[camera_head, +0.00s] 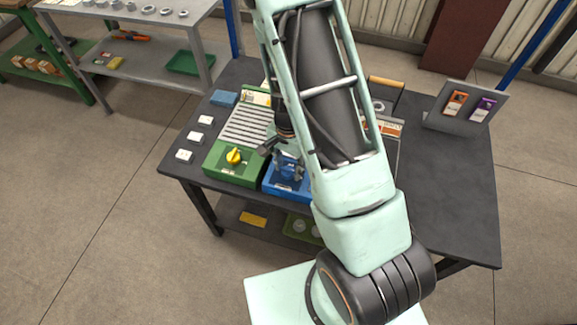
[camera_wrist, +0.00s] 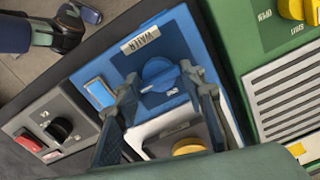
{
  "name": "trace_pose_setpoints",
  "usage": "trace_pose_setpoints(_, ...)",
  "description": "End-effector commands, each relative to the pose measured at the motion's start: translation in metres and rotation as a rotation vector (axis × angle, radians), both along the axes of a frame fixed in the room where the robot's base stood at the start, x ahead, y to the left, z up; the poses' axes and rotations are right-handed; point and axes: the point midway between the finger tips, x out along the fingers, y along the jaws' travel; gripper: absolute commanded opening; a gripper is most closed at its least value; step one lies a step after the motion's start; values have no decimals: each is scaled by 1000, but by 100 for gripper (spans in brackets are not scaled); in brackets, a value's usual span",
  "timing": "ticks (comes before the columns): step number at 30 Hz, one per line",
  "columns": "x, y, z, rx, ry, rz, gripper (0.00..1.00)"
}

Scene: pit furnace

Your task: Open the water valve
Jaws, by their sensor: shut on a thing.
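The water valve is a blue knob (camera_wrist: 160,74) on a blue panel (camera_wrist: 108,66) with a white label (camera_wrist: 140,41). In the wrist view my gripper (camera_wrist: 160,84) has one finger on each side of the knob and is shut on it. In the head view my gripper (camera_head: 279,146) reaches down to the blue box (camera_head: 285,191) at the table's front edge. My arm hides part of that box, and the knob's exact angle is hard to read there.
A green box (camera_head: 222,171) with a yellow knob (camera_head: 234,156) stands beside the blue one.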

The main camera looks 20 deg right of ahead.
Motion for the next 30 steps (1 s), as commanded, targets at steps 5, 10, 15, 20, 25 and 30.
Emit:
trace_pose_setpoints(5,1,0,1,0,-3,-17,13)
trace_pose_setpoints(10,1,0,1,0,-3,-19,13)
trace_pose_setpoints(15,1,0,1,0,-3,-18,13)
trace_pose_setpoints(20,1,0,1,0,-3,-17,45)
trace_pose_setpoints(25,0,0,0,0,-1,-16,45)
trace_pose_setpoints(30,1,1,9,1,-4,-15,45)
